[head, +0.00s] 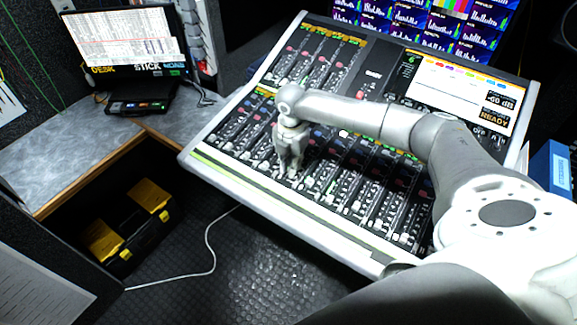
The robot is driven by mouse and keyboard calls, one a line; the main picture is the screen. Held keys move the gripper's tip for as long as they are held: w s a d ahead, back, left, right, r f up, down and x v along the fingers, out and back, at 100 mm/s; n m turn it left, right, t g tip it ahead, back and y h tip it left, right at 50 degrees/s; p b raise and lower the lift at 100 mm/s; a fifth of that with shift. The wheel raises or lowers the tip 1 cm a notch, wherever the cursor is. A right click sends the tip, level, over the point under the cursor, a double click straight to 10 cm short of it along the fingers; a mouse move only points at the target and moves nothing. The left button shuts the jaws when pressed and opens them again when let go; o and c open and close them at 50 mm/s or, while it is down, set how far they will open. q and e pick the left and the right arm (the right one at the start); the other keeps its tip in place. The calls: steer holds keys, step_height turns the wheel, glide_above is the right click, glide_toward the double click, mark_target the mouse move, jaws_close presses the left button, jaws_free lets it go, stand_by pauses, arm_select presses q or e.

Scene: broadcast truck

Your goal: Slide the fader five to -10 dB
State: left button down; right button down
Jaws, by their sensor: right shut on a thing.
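The mixing console (235,178) fills the middle of the head view, tilted, with rows of faders along its lower half. My right arm comes in from the right, and my right gripper (289,172) points down onto the fader rows, left of the console's middle. It is shut on a fader cap, which the fingers hide. I cannot read the fader's number or dB marks. More faders (358,208) show to the right of the gripper. My left gripper is not in view.
A laptop (125,45) stands on the grey side desk (75,150) at the left. A black and yellow toolbox (130,225) sits on the floor under it, near a white cable (210,250). Monitors (430,25) stand behind the console. A blue box (550,168) is at the right.

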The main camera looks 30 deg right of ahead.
steer(key=shift+w+d+r, duration=0.1)
steer(key=shift+w+d, duration=0.15)
steer(key=shift+d, duration=0.35)
steer(key=shift+w+d+r, duration=0.1)
steer(key=shift+w+d, duration=0.15)
steer(key=shift+d, duration=0.3)
steer(key=c, duration=1.4)
jaws_free()
steer(key=shift+c, duration=0.2)
step_height(320, 180, up, 12)
